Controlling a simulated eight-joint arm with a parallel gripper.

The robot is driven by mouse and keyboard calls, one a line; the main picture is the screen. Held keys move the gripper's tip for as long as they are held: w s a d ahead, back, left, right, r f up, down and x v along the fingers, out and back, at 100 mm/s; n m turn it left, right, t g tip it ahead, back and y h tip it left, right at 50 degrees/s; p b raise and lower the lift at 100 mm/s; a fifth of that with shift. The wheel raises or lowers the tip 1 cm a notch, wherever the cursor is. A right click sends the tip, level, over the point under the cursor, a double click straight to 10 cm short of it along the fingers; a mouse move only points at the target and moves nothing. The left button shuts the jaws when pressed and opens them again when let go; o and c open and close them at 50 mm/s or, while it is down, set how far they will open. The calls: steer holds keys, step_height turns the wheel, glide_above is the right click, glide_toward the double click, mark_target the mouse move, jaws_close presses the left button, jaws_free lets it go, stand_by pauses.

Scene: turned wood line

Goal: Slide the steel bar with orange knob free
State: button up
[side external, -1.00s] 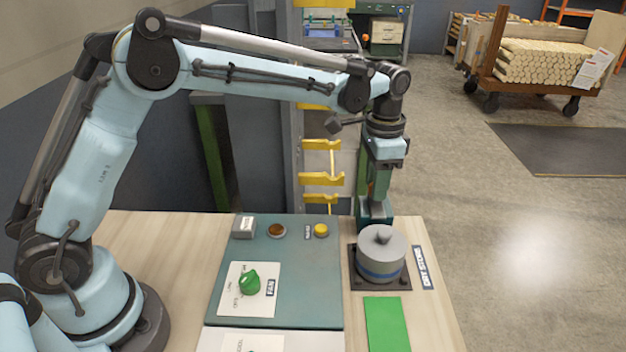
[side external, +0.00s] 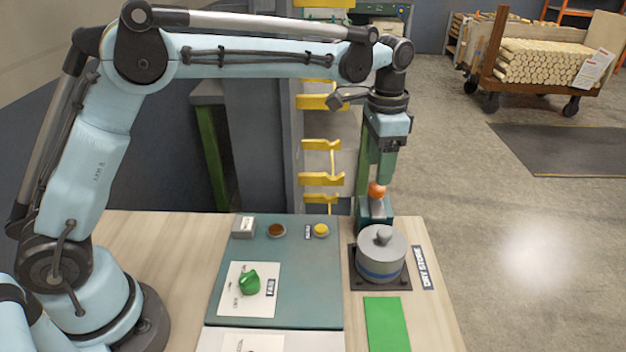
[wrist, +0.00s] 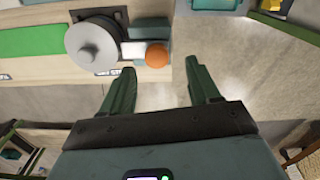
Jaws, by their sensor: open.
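The orange knob (side external: 377,189) shows just below my gripper (side external: 382,172) in the side view, above a dark teal block (side external: 375,211) behind the grey canister. In the wrist view the orange knob (wrist: 157,55) lies beyond the tips of my gripper (wrist: 161,78), roughly between the lines of the two fingers. The fingers are apart with nothing between them. A short pale bar-like piece (wrist: 134,50) runs from the canister side toward the knob; it looks like the steel bar. I cannot tell how far it sits in the block.
The grey lidded canister (side external: 381,256) with a blue band stands on a dark plate in front of the block. A green mat (side external: 387,324) lies nearer. A teal panel (side external: 310,285) with a green knob and buttons is at left. Yellow brackets (side external: 321,180) stand behind.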

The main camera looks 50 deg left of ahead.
mark_target(373, 184)
step_height(373, 184, up, 8)
stand_by(0.4)
steer(key=shift+a, duration=0.1)
steer(key=s+a+n+t, duration=0.4)
steer(key=s+a, duration=0.2)
steer(key=s, duration=0.4)
steer(key=s+a+f+n+t, duration=0.3)
steer(key=s+f, duration=0.4)
steer(key=s, duration=0.3)
steer(key=shift+a+f, duration=0.2)
steer(key=shift+a, duration=0.45)
